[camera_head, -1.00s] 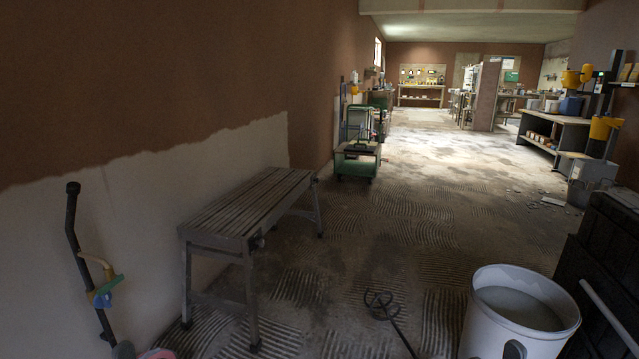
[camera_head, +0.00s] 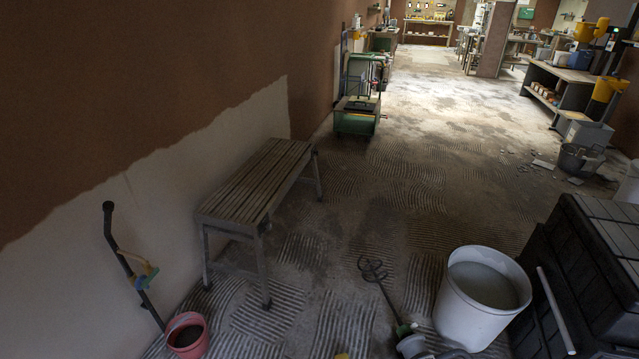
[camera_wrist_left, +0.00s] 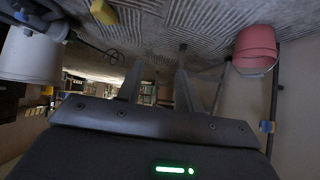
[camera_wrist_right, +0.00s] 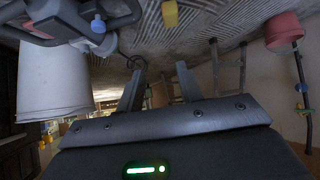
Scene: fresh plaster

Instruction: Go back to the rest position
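My left gripper (camera_wrist_left: 160,66) shows in the left wrist view with its two fingers apart and nothing between them. My right gripper (camera_wrist_right: 160,68) shows in the right wrist view, also with its fingers apart and empty. Both wrist views look across the floor with the room upside down. Neither gripper is in the head view. No object is held.
A slatted bench (camera_head: 258,178) stands along the left wall. A red bucket (camera_head: 187,336) is in front of it. A white bucket (camera_head: 455,310), a mixer paddle (camera_head: 373,269) and a black chest (camera_head: 610,265) are at right. The floor beyond is open.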

